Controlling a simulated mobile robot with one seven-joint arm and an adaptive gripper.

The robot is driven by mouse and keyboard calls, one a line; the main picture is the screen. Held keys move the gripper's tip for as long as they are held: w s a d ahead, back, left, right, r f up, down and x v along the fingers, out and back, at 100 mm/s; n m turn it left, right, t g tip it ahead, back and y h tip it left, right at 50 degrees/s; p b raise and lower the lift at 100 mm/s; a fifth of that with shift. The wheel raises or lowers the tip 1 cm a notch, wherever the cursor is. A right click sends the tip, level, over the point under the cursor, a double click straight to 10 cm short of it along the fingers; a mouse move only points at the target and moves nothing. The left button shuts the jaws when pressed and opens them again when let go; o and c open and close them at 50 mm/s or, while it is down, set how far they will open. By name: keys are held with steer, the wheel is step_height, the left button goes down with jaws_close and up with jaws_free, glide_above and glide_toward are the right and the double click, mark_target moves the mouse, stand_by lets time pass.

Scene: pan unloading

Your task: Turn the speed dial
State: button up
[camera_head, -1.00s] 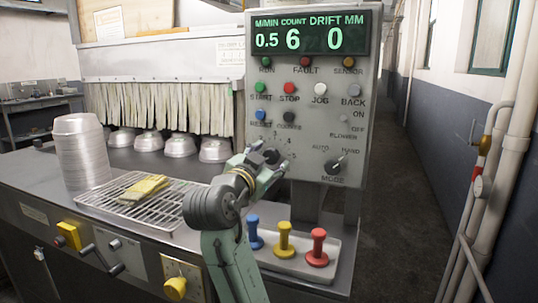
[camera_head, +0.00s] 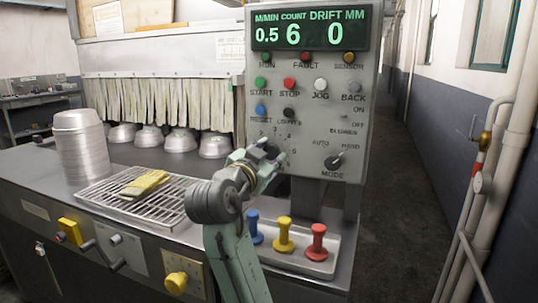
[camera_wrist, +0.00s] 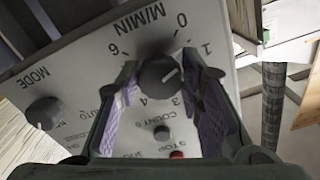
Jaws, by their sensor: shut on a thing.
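In the wrist view the panel appears upside down, and the pointer line aims right, toward the right finger, which covers part of the scale. My gripper (camera_wrist: 160,88) has its purple-padded fingers on both sides of the dial and is shut on it. In the head view my gripper (camera_head: 266,164) reaches the lower left of the panel and partly hides the dial (camera_head: 271,151). The display (camera_head: 310,33) reads 0.5, 6 and 0.
The mode knob (camera_head: 334,162) is right of the dial, and the push buttons are above it. Blue, yellow and red handles (camera_head: 317,243) stand below. Left are a wire rack (camera_head: 160,205) with a yellow cloth and a stack of pans (camera_head: 80,150).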

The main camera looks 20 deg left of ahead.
steer(key=shift+n+p, duration=0.6)
steer(key=shift+n, duration=1.7)
steer(key=shift+c, duration=0.5)
steer(key=o, duration=1.2)
steer(key=shift+c, duration=0.2)
steer(key=s, duration=1.2)
steer(key=shift+a, duration=0.15)
